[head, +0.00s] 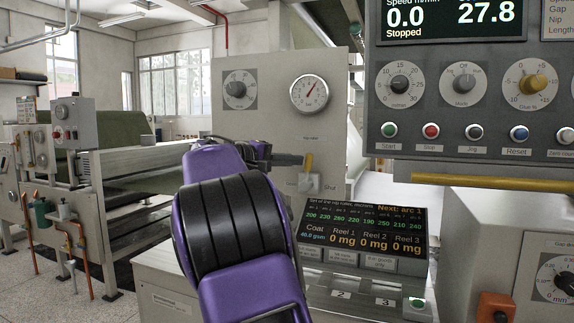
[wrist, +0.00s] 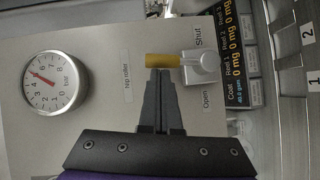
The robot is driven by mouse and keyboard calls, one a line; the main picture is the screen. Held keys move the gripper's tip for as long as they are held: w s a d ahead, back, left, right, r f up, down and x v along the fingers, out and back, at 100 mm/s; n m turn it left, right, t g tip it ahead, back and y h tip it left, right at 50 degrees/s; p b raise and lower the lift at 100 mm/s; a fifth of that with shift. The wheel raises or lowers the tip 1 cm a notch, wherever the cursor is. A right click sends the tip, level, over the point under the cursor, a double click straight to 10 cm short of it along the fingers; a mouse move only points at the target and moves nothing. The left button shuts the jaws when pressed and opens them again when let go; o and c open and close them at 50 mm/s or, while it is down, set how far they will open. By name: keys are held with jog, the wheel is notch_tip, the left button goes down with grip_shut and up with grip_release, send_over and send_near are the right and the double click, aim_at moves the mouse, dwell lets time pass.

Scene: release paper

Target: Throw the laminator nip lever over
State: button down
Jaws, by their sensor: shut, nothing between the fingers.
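The nip lever has a yellow handle (head: 309,163) and a grey pivot block (head: 310,182) on the light panel. In the head view the handle stands upright above the block. My gripper (head: 301,160) is shut and empty at the handle's left side. In the wrist view, which is turned sideways, the yellow handle (wrist: 161,60) runs left from the block (wrist: 199,66). The fingertips (wrist: 161,72) are right at the handle's lower edge there; I cannot tell whether they touch. The "Open" label is on the gripper's side of the block, "Shut" on the opposite side.
A pressure gauge (head: 310,93) and a knob (head: 238,90) sit higher on the panel. A coat display (head: 350,226) stands below right of the lever. A control console (head: 460,110) with a yellow rail (head: 450,181) is to the right.

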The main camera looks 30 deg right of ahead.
jog(key=shift+s+d+r+m+t+y+b, duration=0.1)
jog(key=shift+s+d+m+t+y+b, duration=0.1)
jog(key=shift+s+d+m+y, duration=0.4)
jog(key=shift+s+d+r+m+t+y+b, duration=0.1)
jog(key=shift+s+d+m+y+b, duration=0.15)
jog(key=shift+s+m+y, duration=0.5)
jog(key=shift+w+m, duration=0.2)
jog(key=shift+m, duration=0.05)
